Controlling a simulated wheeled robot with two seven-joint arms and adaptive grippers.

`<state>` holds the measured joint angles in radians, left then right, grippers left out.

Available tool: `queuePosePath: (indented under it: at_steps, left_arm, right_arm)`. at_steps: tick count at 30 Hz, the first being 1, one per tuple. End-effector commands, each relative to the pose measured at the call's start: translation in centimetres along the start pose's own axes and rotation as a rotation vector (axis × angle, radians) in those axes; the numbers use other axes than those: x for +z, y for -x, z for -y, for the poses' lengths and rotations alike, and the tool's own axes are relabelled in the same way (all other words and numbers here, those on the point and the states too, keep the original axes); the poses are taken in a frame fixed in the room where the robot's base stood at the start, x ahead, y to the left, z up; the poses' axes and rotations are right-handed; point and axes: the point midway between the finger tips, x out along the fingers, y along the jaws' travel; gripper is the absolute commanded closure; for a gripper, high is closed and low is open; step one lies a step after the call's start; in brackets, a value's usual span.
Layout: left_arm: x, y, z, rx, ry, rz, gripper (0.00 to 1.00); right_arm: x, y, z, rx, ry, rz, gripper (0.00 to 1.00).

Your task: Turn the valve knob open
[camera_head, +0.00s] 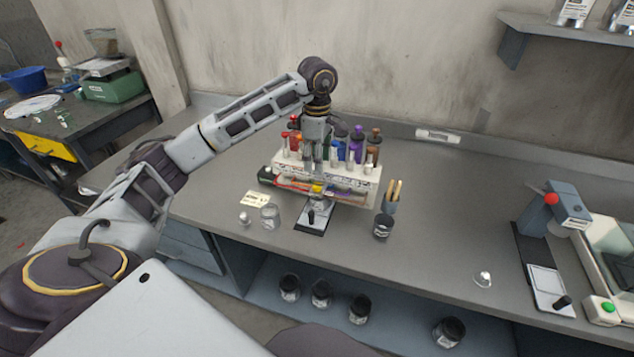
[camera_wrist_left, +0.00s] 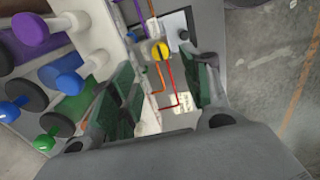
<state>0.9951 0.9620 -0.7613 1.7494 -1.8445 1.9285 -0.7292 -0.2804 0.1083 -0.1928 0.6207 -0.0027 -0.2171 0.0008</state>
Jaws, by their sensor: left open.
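The valve knob (camera_wrist_left: 160,50) is a small yellow disc with a dark bar across it. In the left wrist view it shows beyond the fingertips of my left gripper (camera_wrist_left: 163,92), between the two lines of the fingers. In the head view the yellow knob (camera_head: 317,188) sits low on the front of the white rack, among coloured lines. My left gripper (camera_head: 314,162) points down just above it, open, with nothing between its fingers. I cannot tell whether a finger touches the rack. My right gripper is in neither view.
The white rack (camera_head: 345,178) holds several bottles with coloured caps, close around my left gripper. A glass jar (camera_head: 270,215) and a dark jar (camera_head: 383,226) stand in front. A press-like device (camera_head: 555,210) stands at right. The bench between is mostly clear.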

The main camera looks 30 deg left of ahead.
Motion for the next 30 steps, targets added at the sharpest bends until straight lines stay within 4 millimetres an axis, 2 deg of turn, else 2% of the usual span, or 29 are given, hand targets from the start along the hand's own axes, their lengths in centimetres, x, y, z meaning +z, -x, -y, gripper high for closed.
queuePosePath:
  at_steps: [7, 18, 24, 30]
  left_arm:
    - [0.0, -3.0, 0.1, -0.002, 0.001, -0.001, 0.53]
    - [0.0, -7.3, 0.0, -0.002, 0.001, 0.000, 0.53]
    - [0.0, -8.6, 0.0, -0.001, 0.001, 0.000, 0.53]
    - [0.0, -8.9, 0.0, 0.001, 0.001, 0.000, 0.53]
  right_arm:
    - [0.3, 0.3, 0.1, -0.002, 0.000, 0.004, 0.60]
    - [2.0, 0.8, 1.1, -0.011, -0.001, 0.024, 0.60]
    - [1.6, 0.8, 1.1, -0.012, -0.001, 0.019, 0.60]
    - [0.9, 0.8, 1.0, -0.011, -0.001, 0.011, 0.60]
